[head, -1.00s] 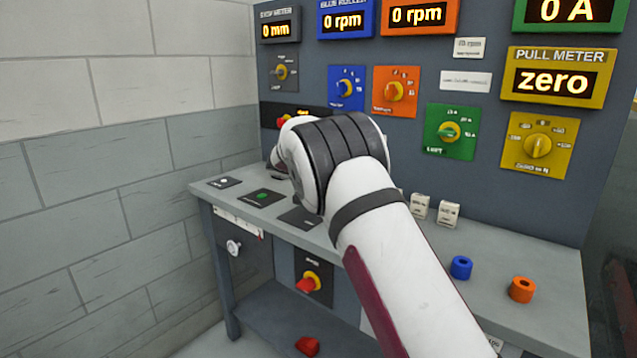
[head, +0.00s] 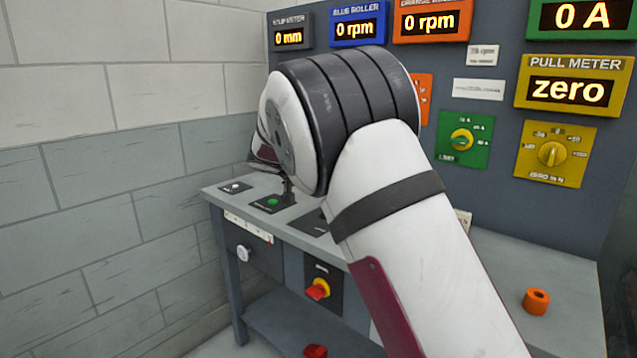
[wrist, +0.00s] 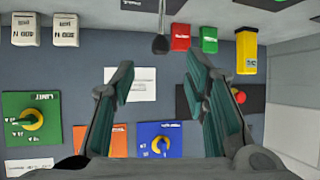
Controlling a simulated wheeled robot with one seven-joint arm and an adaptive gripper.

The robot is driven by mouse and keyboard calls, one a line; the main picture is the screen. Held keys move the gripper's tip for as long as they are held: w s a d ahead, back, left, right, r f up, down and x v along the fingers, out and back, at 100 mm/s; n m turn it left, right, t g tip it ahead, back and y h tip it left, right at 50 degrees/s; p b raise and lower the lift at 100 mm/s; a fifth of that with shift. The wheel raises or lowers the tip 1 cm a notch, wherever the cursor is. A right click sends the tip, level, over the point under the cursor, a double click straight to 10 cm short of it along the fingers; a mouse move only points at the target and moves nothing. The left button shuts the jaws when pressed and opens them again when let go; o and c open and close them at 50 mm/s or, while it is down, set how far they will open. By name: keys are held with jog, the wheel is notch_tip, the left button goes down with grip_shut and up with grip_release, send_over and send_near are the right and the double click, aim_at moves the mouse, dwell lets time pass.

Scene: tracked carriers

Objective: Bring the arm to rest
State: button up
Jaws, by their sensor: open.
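My gripper (wrist: 165,95) shows in the wrist view with its two green-padded fingers spread apart and nothing between them. It faces the grey panel, which appears upside down there. In the head view my white arm with black bands crosses the middle, and the gripper is mostly hidden behind it, above the left part of the bench (head: 500,262). A green button (head: 272,202) on the bench lies just below the hidden hand; whether they touch cannot be told.
The panel carries a green knob plate (head: 464,140), a yellow knob plate (head: 553,154) and lit meters such as the pull meter (head: 570,82). An orange ring (head: 536,301) stands on the bench. A red-yellow switch (head: 318,289) is on the front. A brick wall (head: 90,190) bounds the left.

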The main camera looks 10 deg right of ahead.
jog(key=s+d+r+n+g+y, duration=0.1)
jog(key=s+d+r+g, duration=0.15)
jog(key=s, duration=0.75)
jog(key=s+d+r+g+y, duration=0.1)
jog(key=s+d, duration=0.2)
jog(key=s, duration=0.6)
jog(key=s+d+r+n+g+y, duration=0.1)
jog(key=s+d+g, duration=0.15)
jog(key=s, duration=0.75)
jog(key=s+a+f+n+g+y, duration=0.1)
jog(key=s+a+f+n+y, duration=0.2)
jog(key=s, duration=1.3)
jog(key=s+a+f+n+g+y, duration=0.1)
jog(key=s+a+f+n, duration=0.3)
jog(key=s, duration=1.2)
notch_tip(320, 180, up, 17)
jog(key=m+t+p, duration=0.1)
jog(key=t+p, duration=0.2)
jog(key=p, duration=1.3)
jog(key=shift+w+d, duration=0.2)
jog(key=shift+w, duration=0.15)
